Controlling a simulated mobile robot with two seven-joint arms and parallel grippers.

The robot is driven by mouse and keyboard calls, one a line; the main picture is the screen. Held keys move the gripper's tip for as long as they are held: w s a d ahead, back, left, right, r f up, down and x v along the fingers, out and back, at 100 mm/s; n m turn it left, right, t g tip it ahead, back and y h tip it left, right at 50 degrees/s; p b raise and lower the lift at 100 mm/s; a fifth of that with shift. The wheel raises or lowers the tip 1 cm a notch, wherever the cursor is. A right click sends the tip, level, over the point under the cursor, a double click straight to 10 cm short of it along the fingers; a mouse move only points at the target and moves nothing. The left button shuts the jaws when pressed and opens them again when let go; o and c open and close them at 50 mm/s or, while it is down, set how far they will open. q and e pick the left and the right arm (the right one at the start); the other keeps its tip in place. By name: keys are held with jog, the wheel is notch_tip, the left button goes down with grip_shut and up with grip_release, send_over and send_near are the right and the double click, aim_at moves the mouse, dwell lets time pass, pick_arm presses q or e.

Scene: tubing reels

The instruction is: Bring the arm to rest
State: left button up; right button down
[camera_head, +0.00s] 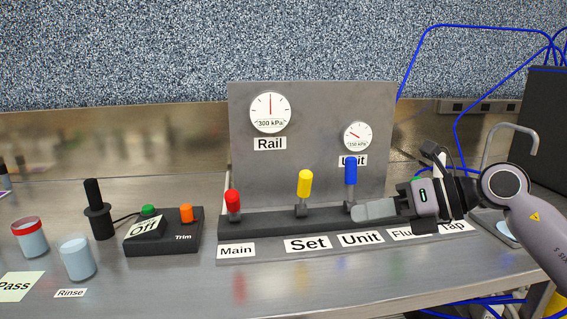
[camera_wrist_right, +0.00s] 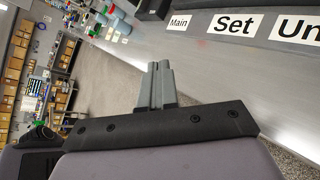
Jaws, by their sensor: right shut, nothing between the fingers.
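My right gripper (camera_head: 372,209) comes in from the right in the head view, in front of the valve panel. Its fingers point left, just below the blue handle, and hide part of the black rail. In the right wrist view the gripper (camera_wrist_right: 160,75) is shut with nothing between its fingers. Whether it touches the rail or handle I cannot tell. My left gripper is not in view.
The panel (camera_head: 315,110) carries two gauges, with red (camera_head: 233,200), yellow (camera_head: 305,184) and blue (camera_head: 351,171) handles below. A Trim box (camera_head: 163,238), a rinse cup (camera_head: 77,259) and a red-rimmed cup (camera_head: 31,240) stand left. The front middle bench is clear.

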jog(key=s+a+f+m+t+y, duration=0.3)
jog(key=s+a+f+m+y, duration=0.15)
jog(key=m+y, duration=0.3)
jog(key=s+d+f+m+t+h, duration=0.25)
jog(key=f+m+h, duration=0.25)
jog(key=f+m, duration=0.35)
jog(key=s+d+f+m+t+h+p, duration=0.1)
jog(key=s+d+f+m+t+h, duration=0.15)
jog(key=f+m+h, duration=0.4)
jog(key=s+d+f+m+t+h, duration=0.2)
jog(key=d+f+m+t+h, duration=0.15)
jog(key=f+m, duration=0.7)
jog(key=s+d+f+m+g+h, duration=0.2)
jog(key=s+f+m+g, duration=0.4)
jog(key=s+f, duration=0.4)
jog(key=s, duration=0.2)
jog(key=shift+s, duration=0.3)
jog(key=shift+d+r+h, duration=0.1)
jog(key=shift+h, duration=0.15)
